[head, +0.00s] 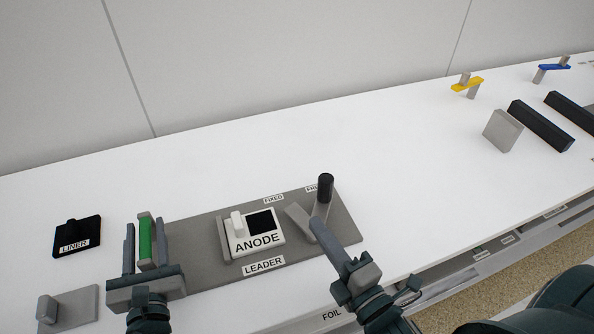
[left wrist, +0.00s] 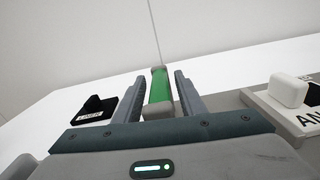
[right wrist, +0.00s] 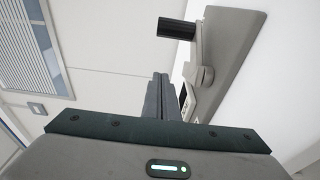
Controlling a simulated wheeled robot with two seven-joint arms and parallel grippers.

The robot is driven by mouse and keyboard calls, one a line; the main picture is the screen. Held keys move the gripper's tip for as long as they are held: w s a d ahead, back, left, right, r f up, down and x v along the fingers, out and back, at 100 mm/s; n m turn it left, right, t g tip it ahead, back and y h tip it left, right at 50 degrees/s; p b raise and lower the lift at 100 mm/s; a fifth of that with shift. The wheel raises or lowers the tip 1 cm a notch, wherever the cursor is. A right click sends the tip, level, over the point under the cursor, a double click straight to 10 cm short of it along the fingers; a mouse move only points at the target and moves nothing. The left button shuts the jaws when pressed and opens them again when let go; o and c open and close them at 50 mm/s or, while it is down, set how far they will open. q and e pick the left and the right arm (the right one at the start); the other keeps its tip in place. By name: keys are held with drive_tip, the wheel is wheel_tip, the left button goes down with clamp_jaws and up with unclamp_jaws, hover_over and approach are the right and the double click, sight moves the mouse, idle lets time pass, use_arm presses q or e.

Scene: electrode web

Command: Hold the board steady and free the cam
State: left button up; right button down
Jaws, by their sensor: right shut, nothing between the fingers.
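The grey board (head: 200,262) lies on the white table and carries a white block labelled ANODE (head: 262,246). A green-faced handle (head: 145,238) stands at its left end. My left gripper (head: 146,226) is open, one finger on each side of the handle; gaps show in the left wrist view (left wrist: 160,84). The cam (head: 299,216) is a grey piece at the board's right end, with a lever topped by a black knob (head: 325,187). My right gripper (head: 317,226) is shut and empty beside the cam lever. In the right wrist view, the knob (right wrist: 176,28) is beyond the fingertips; contact is unclear.
A black LINER piece (head: 76,237) lies left of the board, and a grey plate with a peg (head: 70,308) is at the front left. Black bars (head: 540,125), a grey block (head: 502,131), and yellow (head: 467,84) and blue (head: 554,67) pieces stand far right. The back middle is clear.

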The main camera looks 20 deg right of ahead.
use_arm(q)
drive_tip(key=shift+o, duration=0.4)
drive_tip(key=shift+f, duration=0.15)
drive_tip(key=shift+s+a+r, duration=0.1)
drive_tip(key=shift+s, duration=2.9)
drive_tip(key=shift+s+r, duration=0.1)
drive_tip(key=shift+s, duration=2.9)
